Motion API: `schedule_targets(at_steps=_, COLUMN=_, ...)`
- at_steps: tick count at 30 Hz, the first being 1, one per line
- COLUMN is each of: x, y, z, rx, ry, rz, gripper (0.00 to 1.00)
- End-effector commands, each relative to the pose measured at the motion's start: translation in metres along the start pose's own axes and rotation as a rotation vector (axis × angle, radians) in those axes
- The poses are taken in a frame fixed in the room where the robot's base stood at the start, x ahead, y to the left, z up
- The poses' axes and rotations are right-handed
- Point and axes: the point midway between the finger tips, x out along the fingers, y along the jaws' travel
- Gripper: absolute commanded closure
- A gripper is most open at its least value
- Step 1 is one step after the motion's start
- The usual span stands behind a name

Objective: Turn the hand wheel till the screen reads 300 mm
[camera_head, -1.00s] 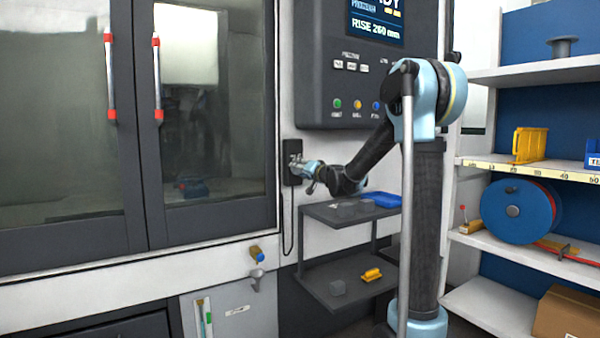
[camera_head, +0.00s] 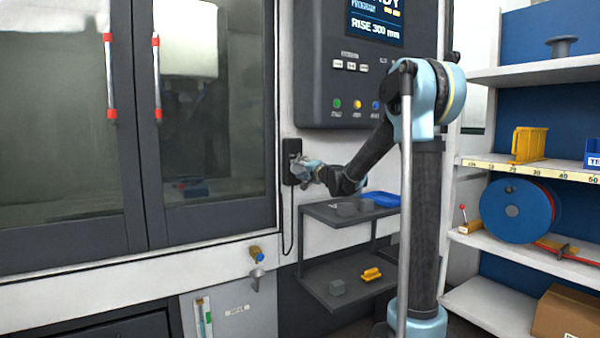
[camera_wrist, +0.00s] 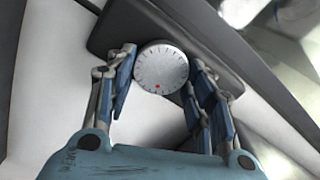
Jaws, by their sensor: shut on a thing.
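In the head view my gripper (camera_head: 303,170) is at the dark box and mostly hides the wheel. The screen (camera_head: 376,22) on the machine's panel reads "RISE 300 mm"; its top is cut off.
A dark two-level rack (camera_head: 345,212) stands below my arm, with grey blocks and a blue tray (camera_head: 382,199). A panel of buttons (camera_head: 350,85) is above. Shelves with a blue reel (camera_head: 515,210) stand at the right. Machine doors (camera_head: 140,120) fill the left.

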Motion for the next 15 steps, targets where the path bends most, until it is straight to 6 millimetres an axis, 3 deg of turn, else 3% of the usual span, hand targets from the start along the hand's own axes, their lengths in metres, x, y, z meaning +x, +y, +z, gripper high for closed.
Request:
schedule_targets(at_steps=6, x=-0.0011, y=0.0022, z=-0.0025, rx=-0.002, ry=0.006, rz=0.003, gripper=0.75)
schedule_targets(at_steps=7, x=-0.0012, y=0.0022, z=-0.0025, rx=-0.003, ry=0.006, rz=0.004, gripper=0.47)
schedule_targets(at_steps=9, x=-0.0011, y=0.0021, z=-0.0024, rx=-0.003, ry=0.006, rz=0.003, gripper=0.32)
schedule_targets(at_steps=15, x=-0.0008, y=0.0011, z=-0.0013, rx=-0.002, ry=0.003, rz=0.002, gripper=0.32)
